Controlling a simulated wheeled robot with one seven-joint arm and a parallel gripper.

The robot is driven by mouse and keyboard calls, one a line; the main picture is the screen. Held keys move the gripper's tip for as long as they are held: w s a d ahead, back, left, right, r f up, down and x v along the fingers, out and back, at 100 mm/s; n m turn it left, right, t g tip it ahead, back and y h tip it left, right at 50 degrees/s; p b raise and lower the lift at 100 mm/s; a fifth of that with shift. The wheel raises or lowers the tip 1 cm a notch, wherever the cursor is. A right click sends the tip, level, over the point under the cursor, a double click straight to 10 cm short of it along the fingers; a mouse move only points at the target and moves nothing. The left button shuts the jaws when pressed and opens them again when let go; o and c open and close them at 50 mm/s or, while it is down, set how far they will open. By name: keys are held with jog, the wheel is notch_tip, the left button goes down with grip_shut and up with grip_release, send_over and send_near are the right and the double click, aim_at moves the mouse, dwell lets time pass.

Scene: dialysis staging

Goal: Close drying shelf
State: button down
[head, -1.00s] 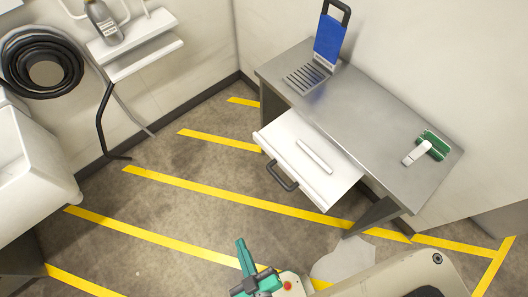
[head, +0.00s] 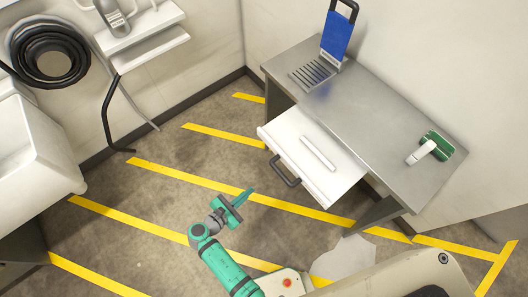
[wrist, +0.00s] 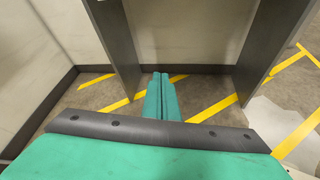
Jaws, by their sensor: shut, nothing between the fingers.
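A white pull-out shelf (head: 335,175) with a dark handle (head: 284,171) stands out from the front of the steel table (head: 385,115), so it is open. A thin white bar (head: 318,154) lies on it. My green gripper (head: 250,192) is shut and empty, in front of the shelf and lower left of its handle in the head view, apart from it. In the wrist view the shut fingers (wrist: 160,78) point between two grey table supports (wrist: 112,35). The shelf does not show there.
On the table stand a blue-backed rack (head: 338,38) and a green-and-white item (head: 436,144). A sink (head: 45,150), a coiled black hose (head: 48,52) and a wall shelf (head: 150,48) are at left. The yellow-striped floor before the table is clear.

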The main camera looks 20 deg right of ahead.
jog(key=w+a+r+g+h, duration=0.1)
jog(key=w+r+h, duration=0.2)
jog(key=r, duration=0.2)
jog(key=w+a+r+h, duration=0.2)
jog(key=w+r, duration=0.1)
jog(key=r, duration=0.2)
send_near(271, 147)
jog(key=shift+n, duration=0.4)
jog(key=x, duration=0.6)
jog(key=shift+d+f, duration=0.15)
jog(key=shift+d, duration=0.1)
